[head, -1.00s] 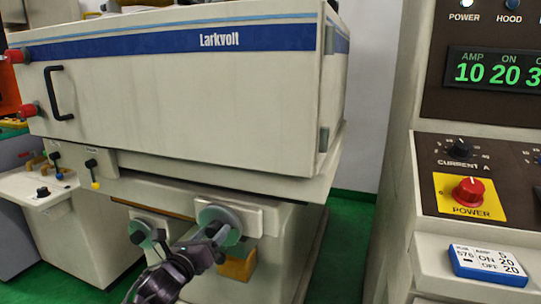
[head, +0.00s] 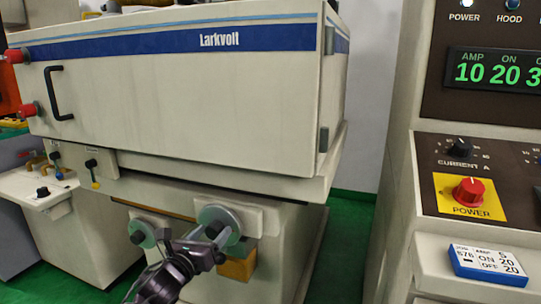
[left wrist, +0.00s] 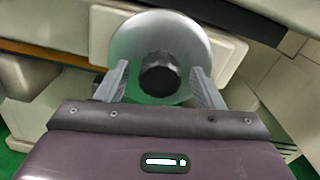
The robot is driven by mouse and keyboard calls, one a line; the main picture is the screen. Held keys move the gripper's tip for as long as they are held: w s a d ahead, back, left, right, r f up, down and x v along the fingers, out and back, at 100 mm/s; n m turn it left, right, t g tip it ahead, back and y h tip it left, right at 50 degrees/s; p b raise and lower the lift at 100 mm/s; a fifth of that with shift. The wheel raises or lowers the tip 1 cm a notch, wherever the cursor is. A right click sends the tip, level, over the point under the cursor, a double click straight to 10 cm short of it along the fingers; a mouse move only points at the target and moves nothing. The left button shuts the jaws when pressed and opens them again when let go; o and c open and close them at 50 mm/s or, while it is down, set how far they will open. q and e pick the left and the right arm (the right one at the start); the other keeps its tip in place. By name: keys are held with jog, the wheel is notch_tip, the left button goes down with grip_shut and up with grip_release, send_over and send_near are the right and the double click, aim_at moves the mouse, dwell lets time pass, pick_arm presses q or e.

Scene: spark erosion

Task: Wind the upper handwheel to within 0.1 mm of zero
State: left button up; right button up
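The upper handwheel (head: 228,216), a pale grey-green disc, is on the machine's front below the hood. The left wrist view shows its face (left wrist: 190,35) with a dark ribbed knob (left wrist: 160,76) on it. My left gripper (head: 218,238) is in front of this wheel. In the left wrist view its two grey fingers (left wrist: 160,66) stand apart on either side of the knob, with gaps visible on both sides. A second handwheel (head: 142,233) sits lower left. No handwheel scale is readable. My right gripper is not in view.
The white hood (head: 180,90) overhangs the wheels. A yellow-brown block (head: 237,266) is below the upper wheel. Green floor shows between machine and cabinet.

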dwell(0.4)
pick_arm(q)
jog(key=shift+p+v, duration=0.3)
jog(key=shift+v, duration=3.65)
